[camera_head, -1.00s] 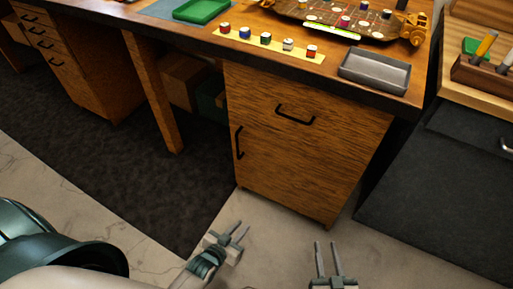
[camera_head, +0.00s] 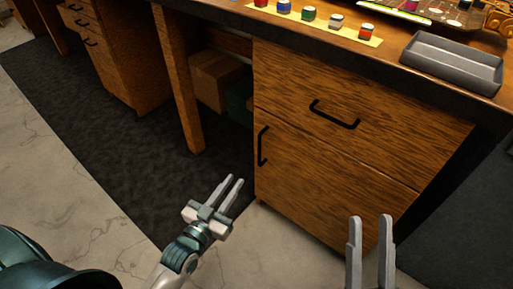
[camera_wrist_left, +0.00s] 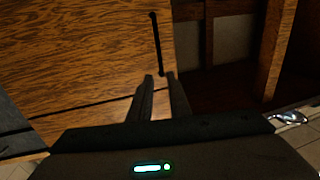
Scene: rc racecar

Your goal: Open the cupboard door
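The cupboard door (camera_head: 315,185) is the wooden lower front of the desk cabinet and looks closed. Its black vertical handle (camera_head: 262,146) is near the door's left edge. My left gripper (camera_head: 231,179) is open and empty, low and to the left of the handle in the head view. In the left wrist view, the door (camera_wrist_left: 80,60) fills the left side, and the handle (camera_wrist_left: 157,45) is just beyond the open fingers (camera_wrist_left: 163,78). Whether a fingertip touches the handle cannot be told. My right gripper (camera_head: 370,218) is open and empty in front of the door's lower right.
A closed drawer (camera_head: 380,130) with its own black handle (camera_head: 334,115) is above the door. A desk leg (camera_head: 180,90) and boxes (camera_head: 216,82) are left of the cabinet. A grey tray (camera_head: 453,65) sits on the desktop. The floor in front is clear.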

